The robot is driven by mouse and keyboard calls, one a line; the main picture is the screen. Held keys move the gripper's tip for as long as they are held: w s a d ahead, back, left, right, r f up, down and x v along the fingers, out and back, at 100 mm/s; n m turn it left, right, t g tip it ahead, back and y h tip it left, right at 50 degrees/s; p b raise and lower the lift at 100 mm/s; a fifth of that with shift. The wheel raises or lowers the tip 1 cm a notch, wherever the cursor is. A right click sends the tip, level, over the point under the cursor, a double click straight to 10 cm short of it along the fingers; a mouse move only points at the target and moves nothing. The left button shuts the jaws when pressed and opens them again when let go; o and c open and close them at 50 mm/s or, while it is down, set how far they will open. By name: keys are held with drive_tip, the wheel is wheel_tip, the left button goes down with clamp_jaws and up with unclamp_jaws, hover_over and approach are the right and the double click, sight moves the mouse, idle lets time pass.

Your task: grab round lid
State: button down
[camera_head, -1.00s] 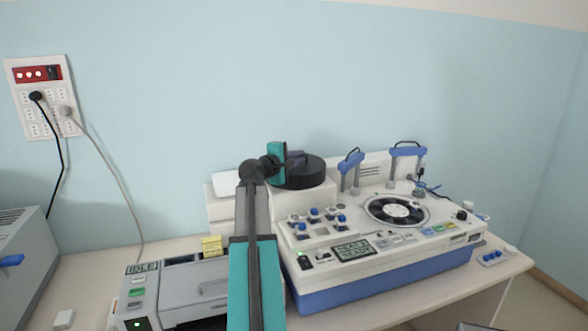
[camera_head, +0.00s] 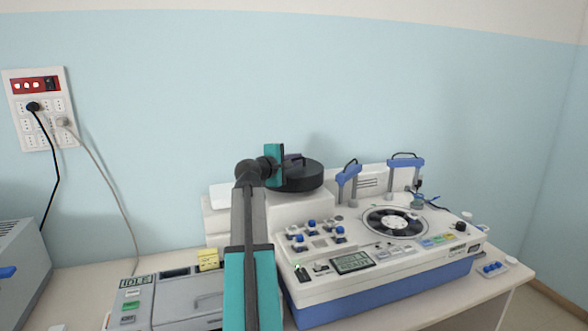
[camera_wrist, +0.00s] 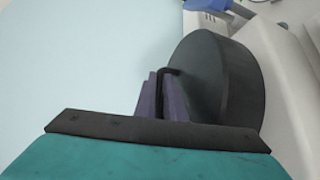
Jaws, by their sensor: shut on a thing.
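The round lid (camera_head: 306,178) is a thick black disc on top of the white raised housing at the back left of the staining machine. In the wrist view the lid (camera_wrist: 235,85) shows at the right, with a thin black bar handle (camera_wrist: 161,78) on its face. My gripper (camera_head: 287,163) is at the lid's left side, shut on the handle. In the wrist view its purple-grey fingers (camera_wrist: 160,98) lie on both sides of the handle. I cannot tell whether the lid is lifted off the housing.
The white and blue machine (camera_head: 400,285) fills the right of the bench, with a slotted turntable (camera_head: 394,222) and two blue arches (camera_head: 406,162). A grey device (camera_head: 180,295) stands at the left, with a yellow block (camera_head: 208,259) behind it. The wall is close behind.

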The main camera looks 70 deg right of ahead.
drive_tip(key=s+a+r+b, duration=0.1)
drive_tip(key=s+a+b, duration=0.1)
drive_tip(key=s+a, duration=0.2)
drive_tip(key=s+a+r+b, duration=0.1)
drive_tip(key=s+a, duration=0.3)
drive_tip(key=a, duration=0.5)
drive_tip(key=shift+s+a+b, duration=0.2)
drive_tip(key=shift+s+b, duration=0.2)
drive_tip(key=shift+b, duration=0.05)
idle(0.3)
drive_tip(key=shift+f, duration=0.1)
